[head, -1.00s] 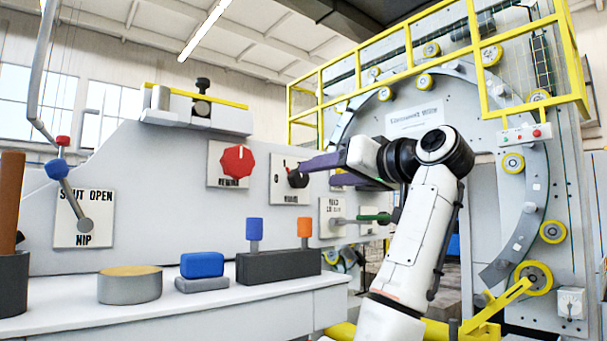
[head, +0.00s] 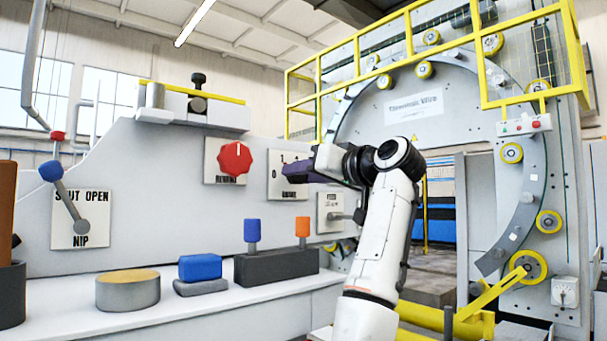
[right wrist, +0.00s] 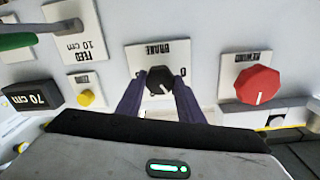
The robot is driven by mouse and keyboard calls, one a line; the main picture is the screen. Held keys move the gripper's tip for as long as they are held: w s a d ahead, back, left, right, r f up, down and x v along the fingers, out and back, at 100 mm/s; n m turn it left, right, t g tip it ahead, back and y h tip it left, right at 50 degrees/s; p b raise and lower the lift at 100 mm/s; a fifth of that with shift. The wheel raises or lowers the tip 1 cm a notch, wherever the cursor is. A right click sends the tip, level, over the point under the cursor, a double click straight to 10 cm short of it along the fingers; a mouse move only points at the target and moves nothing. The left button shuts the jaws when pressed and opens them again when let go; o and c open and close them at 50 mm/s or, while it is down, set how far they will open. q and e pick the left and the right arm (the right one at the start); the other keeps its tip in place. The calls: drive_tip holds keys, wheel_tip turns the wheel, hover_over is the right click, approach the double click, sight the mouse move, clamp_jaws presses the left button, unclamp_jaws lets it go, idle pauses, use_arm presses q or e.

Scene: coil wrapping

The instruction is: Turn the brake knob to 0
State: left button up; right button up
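The brake knob (right wrist: 160,79) is black and round, on a white plate marked BRAKE (right wrist: 145,56) in the right wrist view, where the lettering is upside down. Its pale pointer mark faces down in that view; the plate's 0 is to its right. My right gripper (right wrist: 160,82) is open, with one purple finger on each side of the knob. I cannot tell whether the fingers touch it. In the head view my right gripper (head: 308,168) hides the knob, and part of the brake plate (head: 274,186) shows. My left gripper is not in view.
A red knob (head: 235,159) is beside the brake plate and also shows in the right wrist view (right wrist: 258,84). A feed plate (right wrist: 73,25), a green handle (right wrist: 17,41) and a yellow button (right wrist: 86,98) are on the other side. Below is a ledge with blue (head: 253,230) and orange (head: 302,227) levers.

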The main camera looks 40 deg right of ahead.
drive_tip(key=shift+n, duration=0.3)
drive_tip(key=shift+d+n+b, duration=0.1)
drive_tip(key=shift+n+b, duration=0.3)
drive_tip(key=shift+n, duration=0.5)
drive_tip(key=shift+n+p, duration=0.4)
drive_tip(key=shift+n, duration=4.5)
drive_tip(key=o, duration=1.1)
drive_tip(key=shift+c, duration=0.2)
